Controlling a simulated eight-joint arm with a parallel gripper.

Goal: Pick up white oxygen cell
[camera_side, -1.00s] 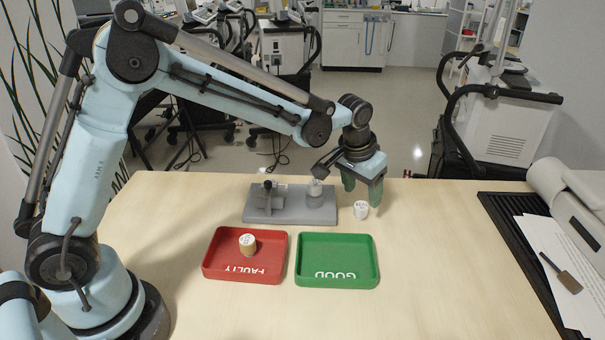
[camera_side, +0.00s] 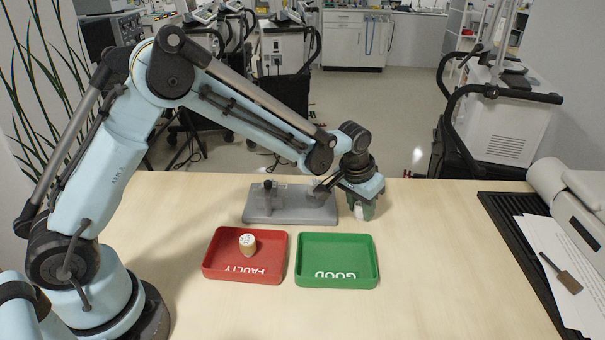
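The white oxygen cell (camera_side: 359,212) stands on the table just right of the grey fixture and behind the green tray. My gripper (camera_side: 361,209) points down over it, its green fingers at either side of the cell and low near the table. The fingers and gripper body hide part of the cell. I cannot tell whether the fingers touch it or have a gap.
The grey fixture (camera_side: 258,213) with a black-topped post stands close to the left of my gripper. The red FAULTY tray (camera_side: 212,265) holds a tan cell with a white top (camera_side: 247,244). The green GOOD tray (camera_side: 335,283) is empty. Table right of it is clear.

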